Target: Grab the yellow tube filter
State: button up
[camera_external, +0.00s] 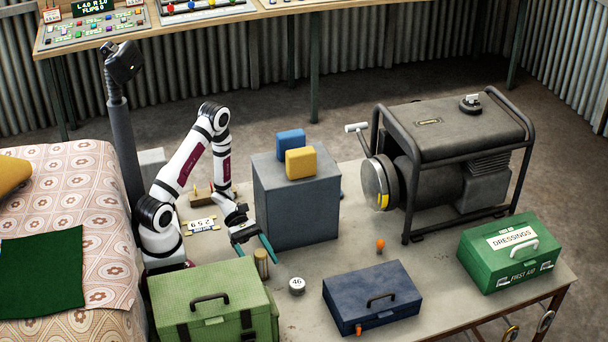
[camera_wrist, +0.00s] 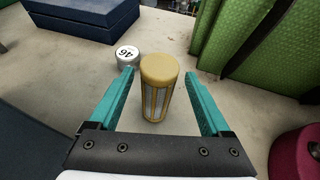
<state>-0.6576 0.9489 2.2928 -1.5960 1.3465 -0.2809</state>
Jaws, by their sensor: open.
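The yellow tube filter (camera_external: 261,263) stands upright on the table, behind the light green case. In the wrist view the filter (camera_wrist: 158,88) shows its round tan-yellow top and ribbed side with pale panels. My gripper (camera_external: 256,254) is open, with its teal fingers pointing down toward the table around the filter. In the wrist view the fingers of my gripper (camera_wrist: 158,85) lie to the left and right of the filter, with a gap on each side. I cannot tell that either finger touches it.
A round white tin marked 46 (camera_external: 297,286) stands close to the filter. The light green case (camera_external: 205,300) is in front, the blue-grey cabinet (camera_external: 297,205) behind. A dark blue case (camera_external: 372,297) lies to the right. Bare table lies between the tin and the dark blue case.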

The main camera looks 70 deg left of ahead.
aim_at(265, 266)
jog(key=x, duration=0.3)
jog(key=shift+w, duration=0.15)
grip_shut()
